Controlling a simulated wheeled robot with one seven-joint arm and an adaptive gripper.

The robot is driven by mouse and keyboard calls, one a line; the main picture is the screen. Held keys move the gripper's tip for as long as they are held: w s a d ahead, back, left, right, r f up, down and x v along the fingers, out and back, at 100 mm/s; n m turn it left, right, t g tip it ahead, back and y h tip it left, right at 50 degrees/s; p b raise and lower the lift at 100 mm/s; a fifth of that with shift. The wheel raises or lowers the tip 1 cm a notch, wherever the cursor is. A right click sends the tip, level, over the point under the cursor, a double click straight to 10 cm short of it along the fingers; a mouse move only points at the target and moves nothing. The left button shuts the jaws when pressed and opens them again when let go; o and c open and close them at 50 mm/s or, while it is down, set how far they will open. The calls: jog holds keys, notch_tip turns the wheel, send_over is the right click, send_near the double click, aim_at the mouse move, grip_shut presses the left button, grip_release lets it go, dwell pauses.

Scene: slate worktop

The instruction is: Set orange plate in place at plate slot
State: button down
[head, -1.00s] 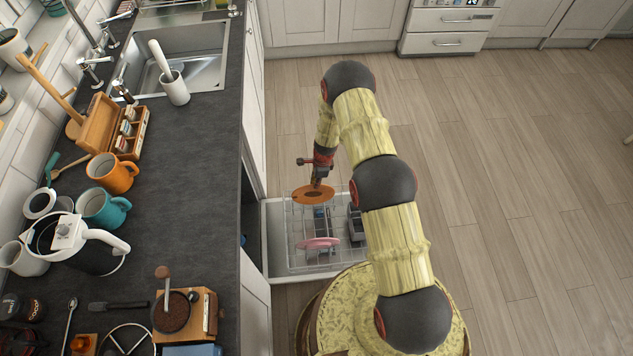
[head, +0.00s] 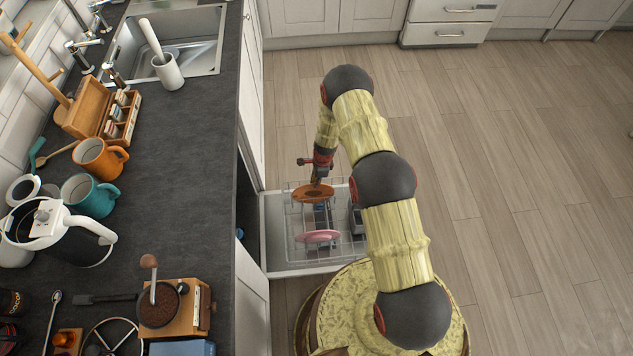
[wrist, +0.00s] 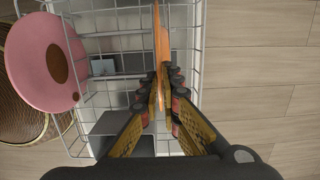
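The orange plate (head: 313,193) is at the far part of the wire dish rack in the pulled-out drawer. In the wrist view the orange plate (wrist: 161,50) shows edge-on, standing upright between my fingers. My gripper (wrist: 163,88) is shut on its rim, and the gripper also shows in the head view (head: 316,181). The wire rack (wrist: 112,18) lies below, with the plate over or among its wires at the right side; I cannot tell if it touches the slot. The plate slot itself is hard to make out.
A pink plate (head: 317,237) stands in the nearer part of the rack and shows at left in the wrist view (wrist: 35,50). The drawer (head: 275,245) is beside the dark worktop (head: 180,200). Open wooden floor (head: 510,200) lies to the right.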

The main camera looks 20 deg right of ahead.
jog(key=c, duration=2)
grip_release()
jog(key=shift+o, duration=0.2)
notch_tip(320, 180, up, 12)
jog(key=d, duration=0.1)
jog(key=shift+s+d+f, duration=0.15)
jog(key=shift+s+d, duration=0.05)
